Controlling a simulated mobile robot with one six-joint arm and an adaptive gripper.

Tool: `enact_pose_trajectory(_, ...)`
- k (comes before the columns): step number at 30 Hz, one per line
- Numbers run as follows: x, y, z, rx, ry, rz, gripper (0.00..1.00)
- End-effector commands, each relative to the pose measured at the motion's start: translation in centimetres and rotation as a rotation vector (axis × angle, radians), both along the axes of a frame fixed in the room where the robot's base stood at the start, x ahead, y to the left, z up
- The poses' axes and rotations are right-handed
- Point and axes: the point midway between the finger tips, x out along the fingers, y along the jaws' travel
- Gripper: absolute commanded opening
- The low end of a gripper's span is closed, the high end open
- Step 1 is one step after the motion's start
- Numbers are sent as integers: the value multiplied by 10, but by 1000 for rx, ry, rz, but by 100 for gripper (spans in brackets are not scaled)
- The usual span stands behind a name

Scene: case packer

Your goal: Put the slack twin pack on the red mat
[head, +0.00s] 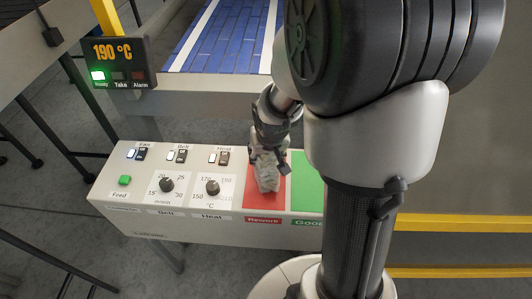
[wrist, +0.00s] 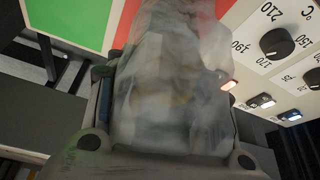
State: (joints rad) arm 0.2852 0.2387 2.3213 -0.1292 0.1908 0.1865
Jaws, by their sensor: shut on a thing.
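The twin pack (head: 266,173) is a crumpled, grey, cloudy film-wrapped pack. My gripper (head: 268,148) is shut on it and holds it over the red mat (head: 251,197), labelled Rework. In the head view I cannot tell whether the pack's lower end touches the mat. In the wrist view the pack (wrist: 175,85) fills the middle between my fingers and hides most of the red mat (wrist: 124,22). The film looks loose and wrinkled.
The green mat (head: 308,180), labelled Good, lies right of the red one, partly behind my arm. Left of the mats, the panel has knobs (head: 212,187), switches and a green Feed button (head: 125,180). A display (head: 117,62) reads 190 °C with Ready lit. A blue conveyor (head: 226,35) runs behind.

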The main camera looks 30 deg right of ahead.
Motion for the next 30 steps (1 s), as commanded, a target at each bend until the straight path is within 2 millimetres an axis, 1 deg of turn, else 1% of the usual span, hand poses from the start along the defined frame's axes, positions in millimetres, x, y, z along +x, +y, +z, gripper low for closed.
enact_pose_trajectory(14, 1, 0, -9, -1, -3, 0, 5)
enact_pose_trajectory(15, 1, 0, -9, -1, -3, 0, 51)
enact_pose_trajectory(25, 0, 0, -9, 0, -1, 0, 72)
enact_pose_trajectory(30, 0, 0, -9, 0, 0, 0, 72)
